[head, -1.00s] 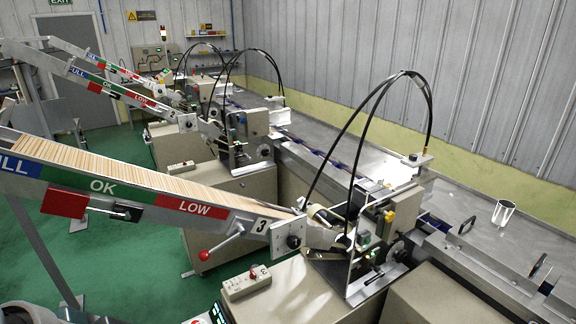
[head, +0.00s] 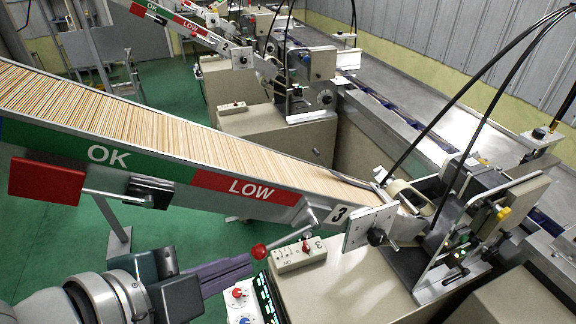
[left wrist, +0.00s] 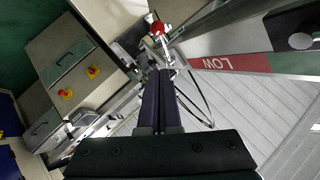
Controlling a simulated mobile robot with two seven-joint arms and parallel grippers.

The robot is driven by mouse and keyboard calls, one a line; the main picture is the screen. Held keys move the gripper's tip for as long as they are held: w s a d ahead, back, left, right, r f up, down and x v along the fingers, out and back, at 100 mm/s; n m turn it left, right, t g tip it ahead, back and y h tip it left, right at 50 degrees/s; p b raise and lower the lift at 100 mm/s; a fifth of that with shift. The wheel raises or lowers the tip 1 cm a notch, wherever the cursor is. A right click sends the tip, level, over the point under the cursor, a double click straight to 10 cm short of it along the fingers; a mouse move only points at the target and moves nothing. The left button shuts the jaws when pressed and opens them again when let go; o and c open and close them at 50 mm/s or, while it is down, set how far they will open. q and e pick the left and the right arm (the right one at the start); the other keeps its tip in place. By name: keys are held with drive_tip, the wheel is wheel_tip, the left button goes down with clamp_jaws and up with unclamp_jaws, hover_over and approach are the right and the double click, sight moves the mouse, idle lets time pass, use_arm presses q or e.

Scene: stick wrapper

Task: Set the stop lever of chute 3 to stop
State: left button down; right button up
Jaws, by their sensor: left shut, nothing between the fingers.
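The chute marked 3 (head: 150,120) is full of sticks and slopes down to the right, with a green OK band and a red LOW band on its side. Its stop lever, with a red ball knob (head: 259,251), sits below the number plate (head: 339,215); its rod runs from the knob up to the right. The knob also shows in the left wrist view (left wrist: 158,28). My left gripper (head: 250,264) is shut and empty, its dark fingers just below and left of the knob. In the left wrist view its fingertips (left wrist: 161,75) appear apart from the knob. My right gripper is not in view.
A red paddle (head: 46,180) and black block (head: 150,191) hang on the chute's side. A small switch box (head: 299,255) and a control panel (head: 248,303) sit close to the lever. Other chutes (head: 195,30) stand behind.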

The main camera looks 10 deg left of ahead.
sight(285, 238)
use_arm(q)
drive_tip(key=w+f, duration=0.5)
drive_tip(key=f, duration=0.1)
drive_tip(key=shift+w, duration=0.25)
drive_tip(key=shift+a, duration=0.1)
wheel_tip(285, 238, down, 2)
drive_tip(key=b, duration=0.3)
drive_tip(key=shift+t+h, duration=0.3)
drive_tip(key=shift+h, duration=0.1)
